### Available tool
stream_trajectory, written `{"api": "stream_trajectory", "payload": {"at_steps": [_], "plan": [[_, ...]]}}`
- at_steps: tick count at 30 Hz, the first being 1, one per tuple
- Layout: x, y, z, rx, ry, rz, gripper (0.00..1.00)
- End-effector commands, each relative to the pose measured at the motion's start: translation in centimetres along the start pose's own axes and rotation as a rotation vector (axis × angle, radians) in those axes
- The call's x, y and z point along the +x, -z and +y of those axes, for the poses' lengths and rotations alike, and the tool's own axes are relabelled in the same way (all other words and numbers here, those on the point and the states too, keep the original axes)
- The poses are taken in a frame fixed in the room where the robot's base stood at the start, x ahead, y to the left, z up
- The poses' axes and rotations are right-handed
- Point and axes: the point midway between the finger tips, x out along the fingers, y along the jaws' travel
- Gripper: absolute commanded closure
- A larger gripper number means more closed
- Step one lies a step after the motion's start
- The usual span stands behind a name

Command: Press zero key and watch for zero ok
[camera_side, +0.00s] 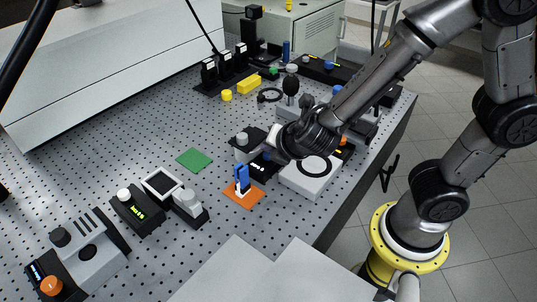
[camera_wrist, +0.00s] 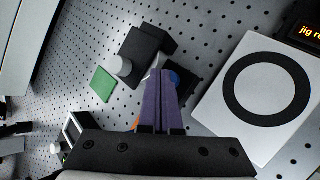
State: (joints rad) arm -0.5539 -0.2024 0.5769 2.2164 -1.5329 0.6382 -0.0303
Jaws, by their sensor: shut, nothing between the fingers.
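My gripper (camera_wrist: 160,75) shows two purple fingers closed together with nothing between them. Beyond their tips is a small black unit (camera_wrist: 184,88) with a blue round part (camera_wrist: 173,77), partly hidden by the fingers. In the side view a small black unit with a lit display (camera_side: 262,166) stands below my wrist; its text is too small to read. I cannot make out my fingertips there, or whether they touch anything. No key marked zero and no "zero ok" text is legible in either view.
A white block with a black ring (camera_wrist: 215,101) is right of my fingers. A black box with a grey knob (camera_wrist: 150,48) is close by. A blue-and-white piece (camera_side: 242,178) stands on an orange pad (camera_side: 250,202). A green pad (camera_side: 194,159) lies left, amid bare perforated table.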

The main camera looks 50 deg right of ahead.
Motion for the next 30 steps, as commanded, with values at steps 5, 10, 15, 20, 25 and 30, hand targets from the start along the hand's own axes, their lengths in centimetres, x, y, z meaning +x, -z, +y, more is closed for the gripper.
{"api": "stream_trajectory", "payload": {"at_steps": [5,10,15,20,25,30], "plan": [[0.15,0.13,-0.12,-0.001,0.0,0.001,1.0],[0.28,0.23,-0.22,-0.001,0.001,0.001,1.0],[0.33,0.27,-0.26,-0.001,0.001,0.001,1.0],[0.33,0.28,-0.29,-0.001,0.002,0.002,1.0],[0.24,0.22,-0.23,-0.001,0.001,0.002,1.0],[-0.35,-0.24,0.23,0.001,0.0,0.001,1.0]]}}
